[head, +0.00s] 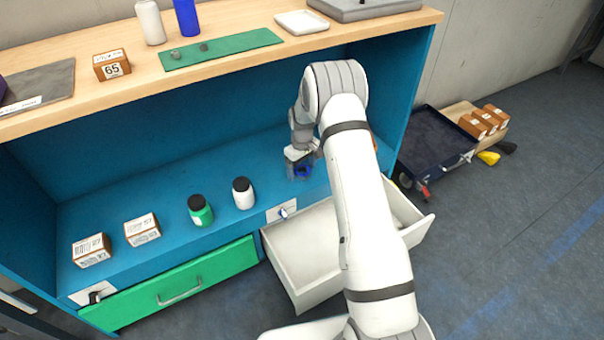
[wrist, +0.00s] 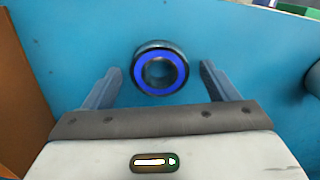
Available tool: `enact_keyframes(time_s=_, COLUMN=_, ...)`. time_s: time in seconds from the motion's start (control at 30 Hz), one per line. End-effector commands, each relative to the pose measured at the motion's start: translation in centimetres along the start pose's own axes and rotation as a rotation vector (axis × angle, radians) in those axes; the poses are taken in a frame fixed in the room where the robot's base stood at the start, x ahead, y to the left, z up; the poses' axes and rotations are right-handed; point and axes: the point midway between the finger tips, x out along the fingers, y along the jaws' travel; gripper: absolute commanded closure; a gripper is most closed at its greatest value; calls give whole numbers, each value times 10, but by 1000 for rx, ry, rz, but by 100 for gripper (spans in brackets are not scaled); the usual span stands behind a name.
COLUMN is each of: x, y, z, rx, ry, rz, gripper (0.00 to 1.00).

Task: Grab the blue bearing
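The blue bearing (wrist: 142,74) is a ring with a bright blue face, a dark rim and a dark centre hole. In the wrist view it lies on the blue shelf surface, between and slightly beyond my two fingertips. My gripper (wrist: 160,76) is open, with a gap on both sides of the bearing. In the head view my gripper (head: 301,157) is low over the blue shelf (head: 165,200), under the wooden top. The bearing (head: 303,170) shows there as a small blue spot at the gripper, partly hidden by it.
A brown surface (wrist: 22,75) stands close on the left in the wrist view. On the shelf are a white bottle (head: 243,194), a green bottle (head: 200,212) and two labelled boxes (head: 142,229). An open white drawer (head: 300,250) juts out below my arm.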

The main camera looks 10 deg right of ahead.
Motion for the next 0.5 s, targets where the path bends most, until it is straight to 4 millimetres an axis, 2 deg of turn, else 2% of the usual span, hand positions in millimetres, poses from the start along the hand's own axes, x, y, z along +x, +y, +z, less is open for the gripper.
enact_keyframes(time_s=0.07, x=0, y=0, z=0, rx=0, ry=0, rz=0, gripper=27)
enact_keyframes(time_s=0.5, x=0, y=0, z=1, rx=1, ry=-1, rz=0, gripper=63)
